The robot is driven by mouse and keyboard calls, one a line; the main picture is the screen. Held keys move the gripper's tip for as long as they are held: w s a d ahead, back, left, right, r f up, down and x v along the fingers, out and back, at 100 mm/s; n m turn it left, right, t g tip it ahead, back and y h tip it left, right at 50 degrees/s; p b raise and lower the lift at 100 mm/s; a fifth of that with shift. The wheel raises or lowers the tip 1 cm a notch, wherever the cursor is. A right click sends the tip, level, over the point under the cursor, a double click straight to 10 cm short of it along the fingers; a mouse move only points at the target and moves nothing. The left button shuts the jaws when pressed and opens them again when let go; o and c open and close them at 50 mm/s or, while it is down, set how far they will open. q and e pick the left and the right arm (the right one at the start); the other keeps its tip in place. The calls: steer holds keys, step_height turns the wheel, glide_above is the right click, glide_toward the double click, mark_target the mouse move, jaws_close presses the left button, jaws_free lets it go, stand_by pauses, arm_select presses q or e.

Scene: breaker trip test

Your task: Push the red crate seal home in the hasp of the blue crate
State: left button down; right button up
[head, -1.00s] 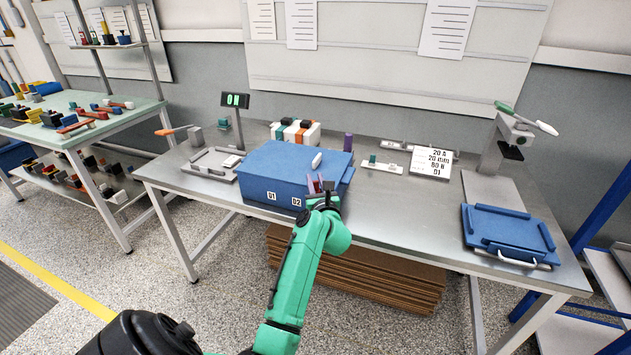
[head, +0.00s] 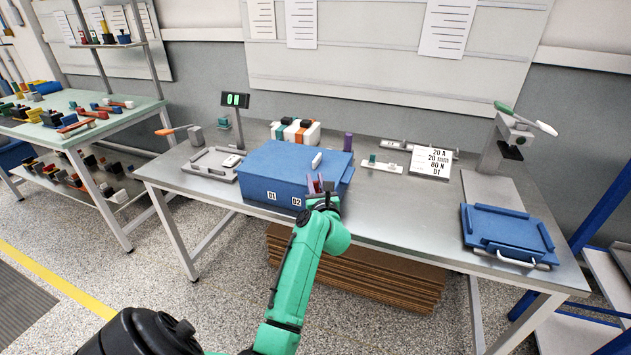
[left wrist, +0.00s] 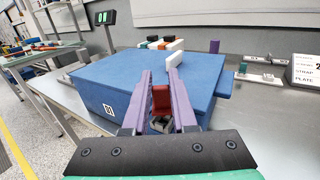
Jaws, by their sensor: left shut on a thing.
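The blue crate (head: 285,172) stands closed on the steel bench, with labels 01 and 02 on its front. My left gripper (head: 322,187) is at the right part of the crate's front. In the left wrist view its purple fingers (left wrist: 161,105) are shut on the red crate seal (left wrist: 161,98). A dark and grey piece, seemingly the hasp (left wrist: 160,122), shows just below the seal between the fingers. I cannot tell how deep the seal sits in it. The seal is mostly hidden by the fingers in the head view. My right gripper is not in view.
A white handle-like piece (head: 317,160) lies on the crate lid. White, orange and dark blocks (head: 295,132) and a purple post (head: 348,142) stand behind. A blue tray (head: 508,232) lies at the bench's right. Bare bench lies between crate and tray.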

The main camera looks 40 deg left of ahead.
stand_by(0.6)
arm_select(q)
steer(key=shift+p, duration=0.3)
steer(key=shift+f+b, duration=0.6)
steer(key=shift+f, duration=0.2)
steer(key=c, duration=0.6)
jaws_free()
steer(key=shift+c, duration=0.2)
steer(key=shift+d, duration=0.15)
